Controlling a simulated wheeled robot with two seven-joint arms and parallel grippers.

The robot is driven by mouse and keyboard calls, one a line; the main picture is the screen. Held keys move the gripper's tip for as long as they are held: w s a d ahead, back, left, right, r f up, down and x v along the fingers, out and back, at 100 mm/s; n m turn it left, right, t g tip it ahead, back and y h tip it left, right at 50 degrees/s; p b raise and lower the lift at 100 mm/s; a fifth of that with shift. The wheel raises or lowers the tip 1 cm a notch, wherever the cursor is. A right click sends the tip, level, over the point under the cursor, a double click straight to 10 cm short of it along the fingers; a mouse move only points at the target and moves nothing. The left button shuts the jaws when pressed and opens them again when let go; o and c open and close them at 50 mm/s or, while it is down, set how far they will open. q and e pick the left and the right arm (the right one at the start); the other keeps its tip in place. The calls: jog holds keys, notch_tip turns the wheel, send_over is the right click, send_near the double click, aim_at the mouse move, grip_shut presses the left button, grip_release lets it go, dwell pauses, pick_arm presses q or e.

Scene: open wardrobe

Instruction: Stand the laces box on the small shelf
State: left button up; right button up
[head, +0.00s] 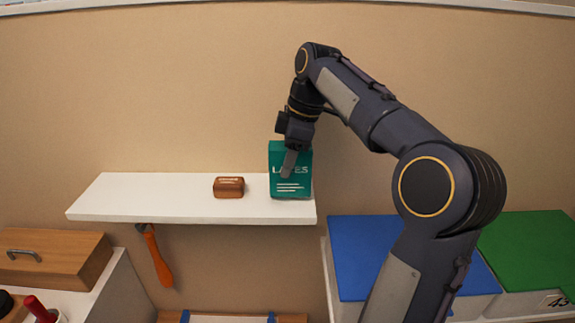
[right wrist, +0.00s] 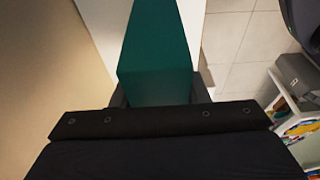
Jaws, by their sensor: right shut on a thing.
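The teal laces box (head: 291,182) is upright at the right end of the small white shelf (head: 140,198). Its lettered front faces me, and its base appears to be at the shelf surface; I cannot tell for sure whether it touches. My right gripper (head: 290,160) comes from above and is shut on the box, with one finger across the lettering. In the right wrist view the box (right wrist: 155,55) lies between the two fingers (right wrist: 158,92). My left gripper is not in view.
A small brown box (head: 229,187) sits on the shelf left of the laces box. An orange-handled tool (head: 158,258) hangs below the shelf. A blue-lidded box (head: 362,250) and a green-lidded box (head: 530,245) stand lower right. The shelf's left half is clear.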

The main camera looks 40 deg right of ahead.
jog(key=shift+f, duration=0.65)
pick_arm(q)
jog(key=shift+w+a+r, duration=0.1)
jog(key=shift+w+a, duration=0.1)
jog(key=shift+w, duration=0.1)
pick_arm(e)
jog(key=shift+w+a+f, duration=0.2)
jog(key=shift+a+f, duration=0.05)
jog(key=shift+f, duration=0.2)
jog(key=o, duration=1.1)
jog(key=shift+s+d, duration=0.1)
jog(key=shift+c, duration=0.2)
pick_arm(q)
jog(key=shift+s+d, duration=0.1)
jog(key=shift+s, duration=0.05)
pick_arm(e)
jog(key=shift+r, duration=0.15)
